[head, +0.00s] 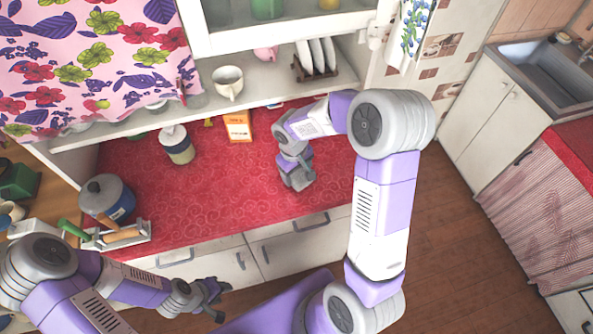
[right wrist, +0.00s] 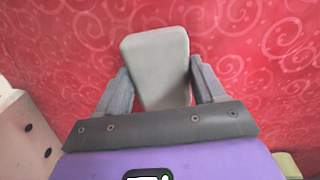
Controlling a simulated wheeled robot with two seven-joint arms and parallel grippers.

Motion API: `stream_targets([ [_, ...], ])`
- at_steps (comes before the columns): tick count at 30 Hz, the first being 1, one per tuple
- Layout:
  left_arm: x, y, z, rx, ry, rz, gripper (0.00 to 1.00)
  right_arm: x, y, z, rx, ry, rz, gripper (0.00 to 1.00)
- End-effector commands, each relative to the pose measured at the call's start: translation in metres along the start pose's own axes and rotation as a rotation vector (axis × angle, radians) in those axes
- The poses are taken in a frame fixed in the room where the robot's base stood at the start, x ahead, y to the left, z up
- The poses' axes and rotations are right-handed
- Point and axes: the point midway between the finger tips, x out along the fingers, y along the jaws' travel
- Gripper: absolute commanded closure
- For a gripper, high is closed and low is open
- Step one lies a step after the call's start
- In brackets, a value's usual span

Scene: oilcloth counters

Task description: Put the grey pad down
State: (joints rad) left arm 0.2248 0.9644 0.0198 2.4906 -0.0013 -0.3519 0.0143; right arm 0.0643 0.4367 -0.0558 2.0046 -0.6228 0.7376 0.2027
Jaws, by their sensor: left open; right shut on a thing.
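The grey pad (right wrist: 158,68) is a small rounded block between the fingers of my right gripper (right wrist: 158,85) in the right wrist view. My right gripper is shut on it, over the red patterned oilcloth counter (right wrist: 255,60). In the head view my right gripper (head: 298,182) points down at the right part of the red counter (head: 240,192); the pad there is hard to tell from the fingers. Whether the pad touches the cloth I cannot tell. My left gripper (head: 214,300) is open and empty, low in front of the drawers.
A tray with rolling pins (head: 118,238) lies at the front left. A shelf (head: 215,97) overhangs the back. The counter's middle is clear.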

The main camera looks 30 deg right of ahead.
Motion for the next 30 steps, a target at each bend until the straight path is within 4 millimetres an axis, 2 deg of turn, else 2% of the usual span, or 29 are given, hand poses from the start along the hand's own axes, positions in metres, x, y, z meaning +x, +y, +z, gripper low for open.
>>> stream_targets([
  [3, 0.003, -0.001, 0.000, 0.000, 0.000, 0.000, 0.57, 0.003, 0.000, 0.000, 0.000, 0.000, 0.000, 0.59],
  [4, 0.003, -0.001, 0.000, 0.000, 0.000, 0.000, 0.57, 0.003, 0.000, 0.000, 0.000, 0.000, 0.000, 0.28],
  [9, 0.002, -0.001, 0.000, 0.000, 0.000, 0.000, 0.57, 0.002, 0.000, 0.000, 0.000, 0.000, 0.000, 0.05],
  [20, -0.002, 0.001, 0.000, 0.000, 0.000, 0.000, 0.57, -0.002, 0.000, 0.000, 0.000, 0.000, 0.000, 0.05],
  [23, -0.003, 0.001, 0.000, 0.000, 0.000, 0.000, 0.57, -0.017, 0.000, -0.001, 0.001, 0.005, 0.001, 0.05],
  [30, -0.009, 0.003, 0.000, 0.000, 0.000, 0.000, 0.57, -0.070, 0.000, -0.001, 0.000, 0.007, 0.000, 0.05],
])
